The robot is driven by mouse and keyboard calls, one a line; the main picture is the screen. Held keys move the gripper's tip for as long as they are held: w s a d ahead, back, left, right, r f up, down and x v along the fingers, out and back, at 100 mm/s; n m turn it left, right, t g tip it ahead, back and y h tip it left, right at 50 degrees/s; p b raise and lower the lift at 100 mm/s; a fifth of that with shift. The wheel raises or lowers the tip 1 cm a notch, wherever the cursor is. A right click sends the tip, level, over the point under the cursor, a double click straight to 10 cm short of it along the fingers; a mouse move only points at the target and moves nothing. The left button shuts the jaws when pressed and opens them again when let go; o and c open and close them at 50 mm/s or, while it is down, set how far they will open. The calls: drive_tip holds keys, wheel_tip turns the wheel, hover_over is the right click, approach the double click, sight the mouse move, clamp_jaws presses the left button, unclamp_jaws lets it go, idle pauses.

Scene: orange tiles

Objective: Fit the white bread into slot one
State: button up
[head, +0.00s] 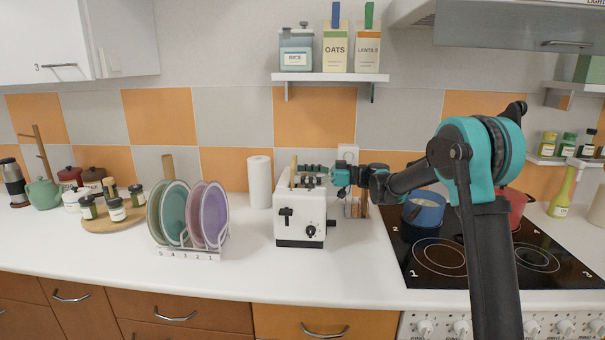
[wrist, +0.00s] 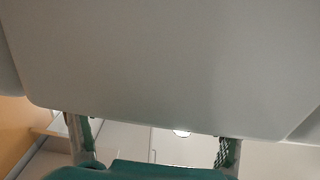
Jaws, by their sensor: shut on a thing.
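The white toaster (head: 299,222) stands upright on the counter, with a lever and a knob on its front. My gripper (head: 313,170) reaches in from the right, low over the toaster's top. It is shut on the white bread, which is mostly hidden by the fingers and the toaster; a thin tan upright edge (head: 294,165) at the fingers' left looks like part of it. I cannot tell how deep it sits in a slot. In the wrist view my fingers (wrist: 154,148) stand apart below a large pale surface, too close to identify surely.
A plate rack (head: 196,252) with several plates stands left of the toaster. A paper roll (head: 259,182) is behind it. The stove (head: 455,255) with a blue pot (head: 424,211) lies right. The counter in front of the toaster is clear.

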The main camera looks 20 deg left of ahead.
drive_tip(key=shift+f, duration=0.4)
drive_tip(key=shift+r, duration=0.1)
drive_tip(key=shift+r, duration=2.15)
drive_tip(key=shift+f, duration=2.25)
drive_tip(key=o, duration=1)
drive_tip(key=shift+d, duration=0.1)
drive_tip(key=v, duration=1.1)
drive_tip(key=shift+w+d, duration=0.2)
drive_tip(key=shift+d, duration=0.2)
